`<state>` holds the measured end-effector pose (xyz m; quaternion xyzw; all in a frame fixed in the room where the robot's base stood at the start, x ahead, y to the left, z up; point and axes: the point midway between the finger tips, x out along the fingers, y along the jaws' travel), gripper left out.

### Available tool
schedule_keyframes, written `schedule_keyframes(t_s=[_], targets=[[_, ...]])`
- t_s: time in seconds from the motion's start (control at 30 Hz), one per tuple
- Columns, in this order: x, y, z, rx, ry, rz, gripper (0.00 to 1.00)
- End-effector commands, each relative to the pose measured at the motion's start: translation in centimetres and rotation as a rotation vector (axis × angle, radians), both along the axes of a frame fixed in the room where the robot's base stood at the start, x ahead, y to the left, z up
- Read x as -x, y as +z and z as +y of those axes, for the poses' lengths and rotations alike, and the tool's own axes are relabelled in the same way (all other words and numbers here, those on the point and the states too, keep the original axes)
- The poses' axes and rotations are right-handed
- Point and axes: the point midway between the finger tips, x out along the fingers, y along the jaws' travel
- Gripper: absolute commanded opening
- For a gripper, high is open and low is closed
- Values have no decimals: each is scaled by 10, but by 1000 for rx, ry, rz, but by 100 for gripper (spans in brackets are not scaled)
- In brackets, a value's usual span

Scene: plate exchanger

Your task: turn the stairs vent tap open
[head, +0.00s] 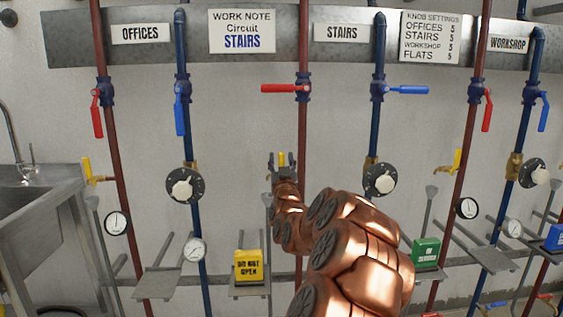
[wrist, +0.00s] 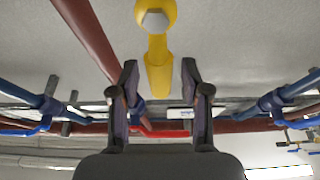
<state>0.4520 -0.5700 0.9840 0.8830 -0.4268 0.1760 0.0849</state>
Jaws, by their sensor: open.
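The yellow stairs vent tap (head: 281,157) shows in the head view just left of the red stairs pipe, its lever pointing up and partly hidden by my gripper. In the wrist view the yellow lever (wrist: 158,70) reaches from its round hub with a grey nut down between my fingertips. My gripper (head: 281,162) is open, with one finger on each side of the lever; gaps show on both sides in the wrist view (wrist: 159,82). My copper-coloured arm hides the tap's lower fitting and part of the pipe in the head view.
The red stairs valve handle (head: 284,88) and blue stairs valve handle (head: 408,90) lie horizontal above the tap. A yellow "Do not open" box (head: 248,266) stands lower left, a green box (head: 425,252) lower right.

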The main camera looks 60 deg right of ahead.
Motion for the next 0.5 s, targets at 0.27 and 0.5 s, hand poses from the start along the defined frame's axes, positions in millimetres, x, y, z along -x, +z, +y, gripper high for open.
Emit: schedule_keyframes(t_s=[0.27, 0.5], targets=[[0, 0, 0, -1, 0, 1, 23], [0, 0, 0, -1, 0, 1, 0]])
